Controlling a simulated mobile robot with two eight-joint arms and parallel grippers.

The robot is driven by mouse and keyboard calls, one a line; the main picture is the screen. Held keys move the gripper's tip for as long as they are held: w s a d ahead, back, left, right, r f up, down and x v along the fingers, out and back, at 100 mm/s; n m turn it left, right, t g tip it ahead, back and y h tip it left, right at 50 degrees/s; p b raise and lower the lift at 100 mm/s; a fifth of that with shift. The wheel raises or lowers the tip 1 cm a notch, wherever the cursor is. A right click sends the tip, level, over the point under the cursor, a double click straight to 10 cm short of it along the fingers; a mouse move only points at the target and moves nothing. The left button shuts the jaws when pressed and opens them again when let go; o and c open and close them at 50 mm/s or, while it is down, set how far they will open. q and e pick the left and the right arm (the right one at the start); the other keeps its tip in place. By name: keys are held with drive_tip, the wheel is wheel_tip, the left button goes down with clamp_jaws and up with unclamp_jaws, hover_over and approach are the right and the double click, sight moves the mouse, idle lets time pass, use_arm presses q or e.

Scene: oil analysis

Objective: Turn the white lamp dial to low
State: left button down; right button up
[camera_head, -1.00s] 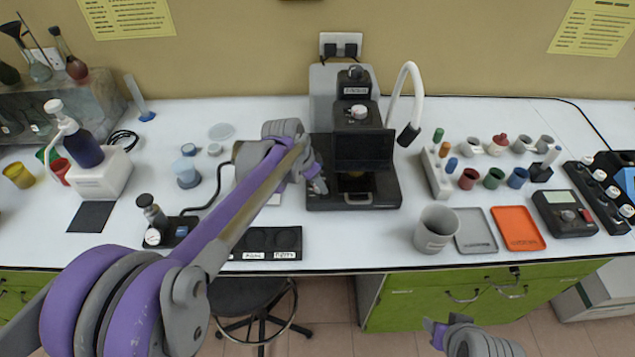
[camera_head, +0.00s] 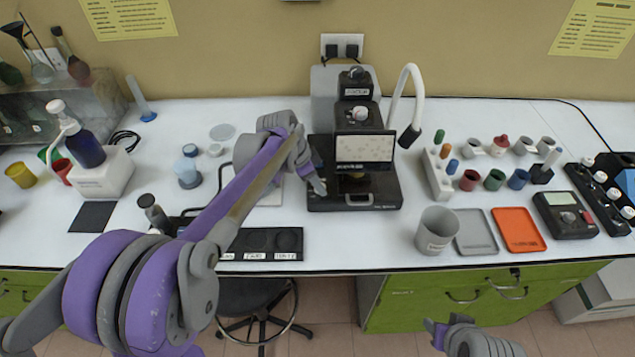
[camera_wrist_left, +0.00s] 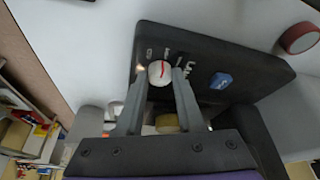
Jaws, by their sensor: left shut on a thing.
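The white lamp dial (camera_wrist_left: 159,73) carries a red line and sits on a dark panel with small printed labels, too small to read. My left gripper (camera_wrist_left: 158,88) is shut on the dial, one finger on each side of it. In the head view my left gripper (camera_head: 318,184) is at the left side of the black microscope (camera_head: 392,193), and the dial is hidden there. The microscope's screen (camera_head: 364,148) is lit and shows a pale picture with spots. My right gripper (camera_head: 437,332) shows only partly at the bottom, clear of the bench.
A blue button (camera_wrist_left: 221,80) is beside the dial. A white bent lamp arm (camera_head: 404,85) rises right of the microscope. A grey cup (camera_head: 436,230), grey tray (camera_head: 475,234) and orange tray (camera_head: 519,230) are to the right. A black labelled tray (camera_head: 262,242) lies below my left arm.

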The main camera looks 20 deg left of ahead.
use_arm(q)
drive_tip(key=c, duration=0.5)
unclamp_jaws()
drive_tip(key=v, duration=1)
drive_tip(key=shift+r, duration=0.4)
drive_tip(key=s+f+n+t+y, duration=0.1)
drive_tip(key=s+f+n, duration=0.2)
drive_tip(key=s, duration=0.5)
drive_tip(key=s+f+n+y, duration=0.1)
drive_tip(key=s+f+n, duration=0.3)
drive_tip(key=s, duration=0.4)
drive_tip(key=s+f+n+t+y, duration=0.1)
drive_tip(key=s+f+n, duration=0.2)
drive_tip(key=s, duration=0.6)
drive_tip(key=shift+d+f+n+t+y, duration=0.15)
drive_tip(key=shift+f+n+y, duration=0.05)
drive_tip(key=shift+f, duration=0.25)
drive_tip(key=shift+d+f+n+t+y, duration=0.1)
drive_tip(key=shift+f+n+t+y, duration=0.1)
drive_tip(key=shift+f, duration=0.25)
